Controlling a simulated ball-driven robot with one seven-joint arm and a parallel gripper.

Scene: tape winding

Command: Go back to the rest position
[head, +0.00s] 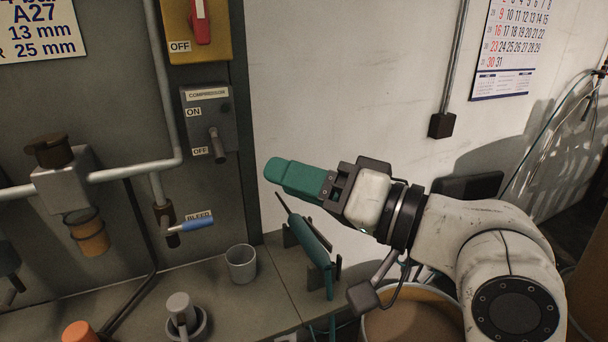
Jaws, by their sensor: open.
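My gripper (283,172) has green fingers and hangs in the air right of the compressor switch panel, pointing left. Seen from the side, its fingers overlap, with nothing visible held between them. It is open. My white arm reaches in from the lower right. Below the gripper, a teal pen-shaped tool (309,240) leans on a dark stand on the bench. It looks apart from the gripper.
The grey compressor switch box (222,110), the yellow box with a red handle (200,22) and the blue-handled bleed valve (196,224) are left. A grey cup (241,264) and a mortar-like bowl (203,322) stand on the bench. A tan bucket (405,325) stands under my arm. A calendar (510,45) hangs right.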

